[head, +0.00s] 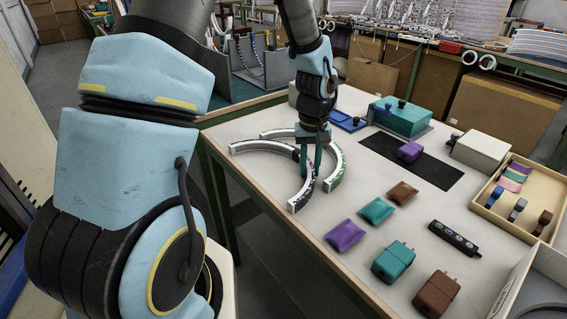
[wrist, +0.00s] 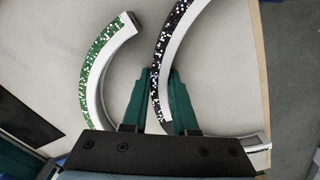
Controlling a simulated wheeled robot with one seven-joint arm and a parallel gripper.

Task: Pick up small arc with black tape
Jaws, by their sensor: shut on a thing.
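The arc with black tape (wrist: 159,62) is a silver curved piece with a black, white-speckled strip along its outer side. In the head view it is the front-left arc (head: 257,147) on the table. My gripper (head: 311,172) points down with its dark green fingers on either side of this arc. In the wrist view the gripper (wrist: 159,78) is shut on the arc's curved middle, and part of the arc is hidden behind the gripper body. A second arc with green speckled tape (wrist: 97,75) lies beside it, outside the fingers. I cannot tell whether the held arc touches the table.
Purple, teal and brown pouches (head: 376,210) and boxy blocks lie to the right. A black mat (head: 436,178) with a purple item is behind them. A wooden tray (head: 496,226) stands at the right. The table's left edge (head: 240,170) is close to the arcs.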

